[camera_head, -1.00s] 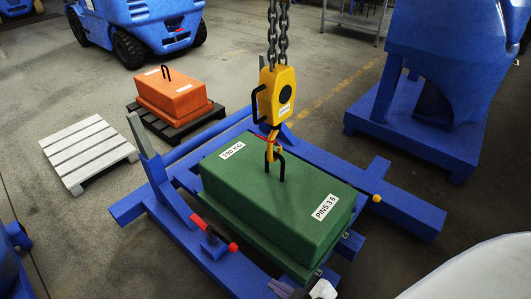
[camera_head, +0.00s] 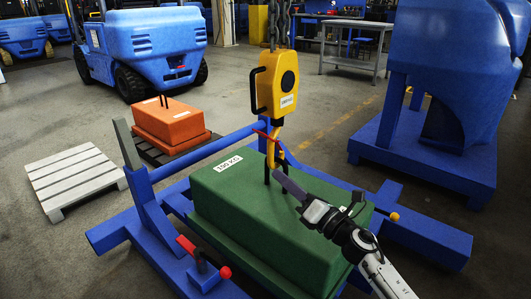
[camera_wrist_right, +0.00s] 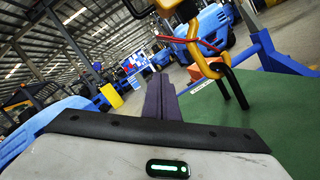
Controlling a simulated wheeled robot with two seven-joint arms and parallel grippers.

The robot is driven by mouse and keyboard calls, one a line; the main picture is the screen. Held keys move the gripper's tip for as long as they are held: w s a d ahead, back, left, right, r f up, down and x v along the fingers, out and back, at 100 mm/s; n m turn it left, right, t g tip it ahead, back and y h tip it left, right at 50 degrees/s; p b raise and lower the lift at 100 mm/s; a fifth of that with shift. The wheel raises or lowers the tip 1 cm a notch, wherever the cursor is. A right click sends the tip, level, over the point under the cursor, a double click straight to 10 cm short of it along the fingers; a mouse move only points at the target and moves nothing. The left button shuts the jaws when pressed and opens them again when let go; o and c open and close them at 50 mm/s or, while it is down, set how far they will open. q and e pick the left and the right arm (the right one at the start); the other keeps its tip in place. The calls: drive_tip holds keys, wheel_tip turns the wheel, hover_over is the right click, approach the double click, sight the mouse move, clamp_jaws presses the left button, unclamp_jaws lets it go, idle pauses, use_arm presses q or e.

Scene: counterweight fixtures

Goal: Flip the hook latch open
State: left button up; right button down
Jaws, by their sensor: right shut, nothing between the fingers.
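The yellow hoist block (camera_head: 276,88) hangs on chains, with its yellow hook (camera_head: 280,155) below it. The thin red latch (camera_head: 267,137) lies across the hook's throat; it also shows in the right wrist view (camera_wrist_right: 208,45). The hook is through the black lifting loop (camera_wrist_right: 234,84) on the green counterweight (camera_head: 240,200). My right gripper (camera_head: 281,176) is shut and empty, its dark fingers close to the loop and below the latch. In the right wrist view the fingers (camera_wrist_right: 160,97) stand left of the hook, apart from it. My left gripper is not in view.
The green counterweight sits in a blue frame (camera_head: 110,234) with a red-handled lever (camera_head: 200,256) at the front. An orange counterweight (camera_head: 170,119) and a pale pallet (camera_head: 75,180) lie at the left. A blue machine (camera_head: 455,70) stands at the right.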

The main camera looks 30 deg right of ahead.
drive_tip(key=shift+w, duration=0.1)
